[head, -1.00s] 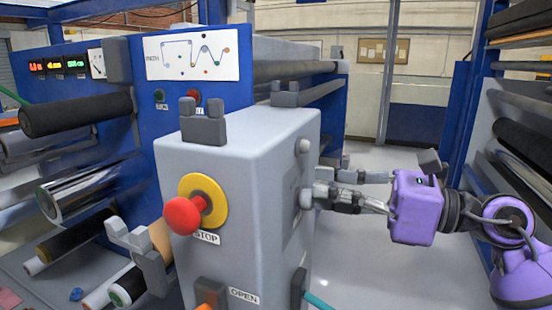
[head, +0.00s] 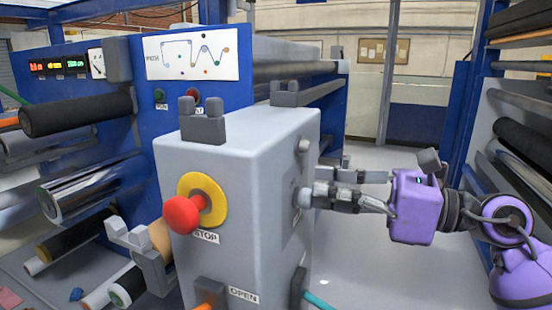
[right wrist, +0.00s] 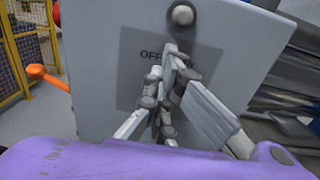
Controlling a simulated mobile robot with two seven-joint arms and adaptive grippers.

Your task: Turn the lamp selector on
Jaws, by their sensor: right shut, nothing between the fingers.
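My right gripper (head: 318,189) reaches in from the right to the right side of the grey control box (head: 235,150). In the right wrist view its fingers (right wrist: 172,52) come together, shut and empty, in front of a darker panel (right wrist: 128,72) with the label OFF (right wrist: 152,78). The fingertips are at or close to the panel; I cannot tell if they touch it. The lamp selector is not clearly seen; the fingers cover the panel just right of OFF. A rounded grey part (head: 304,197) shows at the fingertips in the head view. My left gripper is not in view.
A round grey knob (head: 303,146) sticks out above the fingers and also shows in the right wrist view (right wrist: 182,15). A red stop button (head: 184,215) on a yellow ring is on the box front.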

